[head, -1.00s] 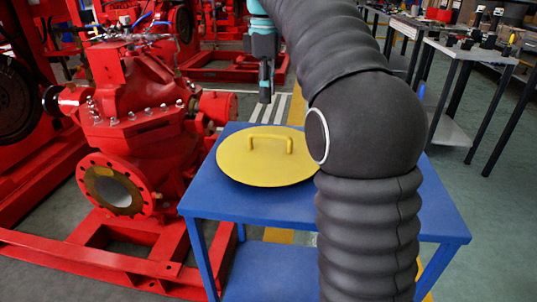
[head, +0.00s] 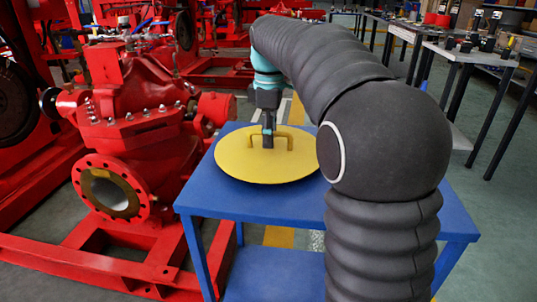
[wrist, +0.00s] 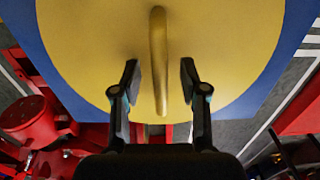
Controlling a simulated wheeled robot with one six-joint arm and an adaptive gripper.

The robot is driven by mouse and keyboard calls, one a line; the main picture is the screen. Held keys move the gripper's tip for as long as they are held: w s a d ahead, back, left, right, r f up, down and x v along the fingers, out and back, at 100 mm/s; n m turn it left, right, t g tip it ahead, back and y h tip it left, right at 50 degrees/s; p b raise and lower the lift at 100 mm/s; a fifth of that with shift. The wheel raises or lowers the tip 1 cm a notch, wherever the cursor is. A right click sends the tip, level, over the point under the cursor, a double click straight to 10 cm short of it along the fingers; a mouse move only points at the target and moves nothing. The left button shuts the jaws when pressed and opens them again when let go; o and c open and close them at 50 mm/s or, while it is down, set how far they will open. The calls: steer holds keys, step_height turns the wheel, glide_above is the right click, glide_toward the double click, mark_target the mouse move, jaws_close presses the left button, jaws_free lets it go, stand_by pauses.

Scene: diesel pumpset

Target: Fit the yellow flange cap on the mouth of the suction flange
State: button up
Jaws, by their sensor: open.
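The yellow flange cap (head: 245,168) is a round disc with a bar handle. It lies flat on the blue table (head: 200,195), handle up. My gripper (head: 268,142) points down at the handle. In the wrist view my gripper (wrist: 159,82) is open, one finger on each side of the handle (wrist: 158,50) with a gap on both sides. The suction flange (head: 110,190) is a red bolted ring on the red pump at the left, and its round mouth is open and faces toward the front. My arm hides the cap's right edge.
The red pump body (head: 130,120) stands close to the table's left side. A red base frame (head: 90,265) runs along the floor below the flange. A grey workbench (head: 470,55) with small items stands at the back right.

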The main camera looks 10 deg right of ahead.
steer(key=shift+f, duration=0.15)
jaws_close()
steer(key=shift+r, duration=0.55)
steer(key=r, duration=0.2)
steer(key=d+r+p, duration=0.1)
steer(key=shift+r, duration=0.35)
steer(key=d+r+p, duration=0.2)
steer(key=d+r, duration=0.4)
steer(key=d, duration=0.4)
steer(key=shift+w+d+r, duration=0.15)
steer(key=shift+w+d, duration=0.1)
steer(key=shift+d, duration=0.1)
